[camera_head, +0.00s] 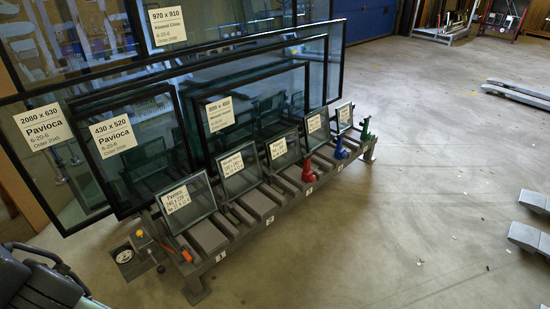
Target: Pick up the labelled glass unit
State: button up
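Several small framed glass units with paper labels lean back in a row on a low grey rack. The nearest is a "Pavioca" unit (204,200) at the left front; behind it along the row are a second unit (243,183), a third (290,158), a fourth (319,137) and a fifth (345,125). Larger labelled units stand behind them, marked "430 x 520" (150,165), "2080 x 630" (75,185) and "970 x 910" (105,40). The frames do not single out one labelled unit. My gripper is not recognisable in this view.
The rack (260,215) has grey pads along its front. Grey metal bars (520,93) lie at right. The concrete floor (420,200) between is mostly clear.

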aim_at(284, 150)
jog(key=i+l, duration=0.1)
jog(key=i, duration=0.4)
jog(key=u, duration=2.75)
jog(key=z, duration=2.7)
jog(key=i+l+u, duration=0.25)
jog(key=u, duration=0.25)
jog(key=i+l+u, duration=0.15)
jog(key=l+u, duration=0.35)
jog(key=j, duration=0.1)
